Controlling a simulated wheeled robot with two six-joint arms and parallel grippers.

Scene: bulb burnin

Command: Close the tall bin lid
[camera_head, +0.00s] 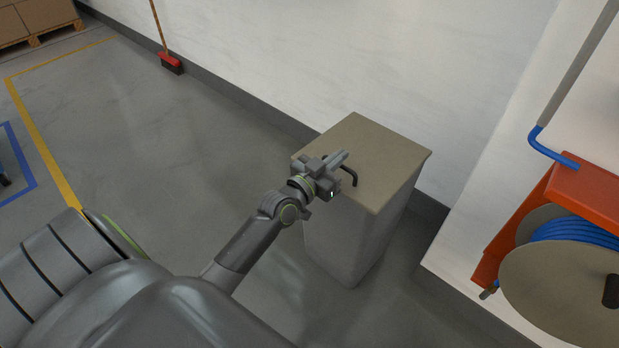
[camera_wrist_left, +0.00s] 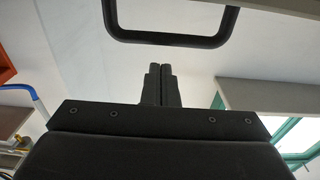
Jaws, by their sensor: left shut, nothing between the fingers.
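The tall bin (camera_head: 345,240) is a grey box standing against the wall in the head view. Its beige lid (camera_head: 385,160) lies across the top, flat or nearly so; I cannot tell whether a small gap is left under it. A dark bar handle (camera_head: 354,178) is on the lid, partly hidden by my gripper. My left gripper (camera_head: 341,157) is over the near left part of the lid, beside the handle, shut and empty. In the left wrist view the closed fingers (camera_wrist_left: 157,72) point toward the handle (camera_wrist_left: 170,40), with a visible space between them. My right gripper is not in view.
An orange hose reel (camera_head: 560,260) with blue hose is mounted to the right of the bin. The white wall (camera_head: 400,60) stands close behind the bin. A broom (camera_head: 170,62) leans at the far wall. The floor left of the bin is clear.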

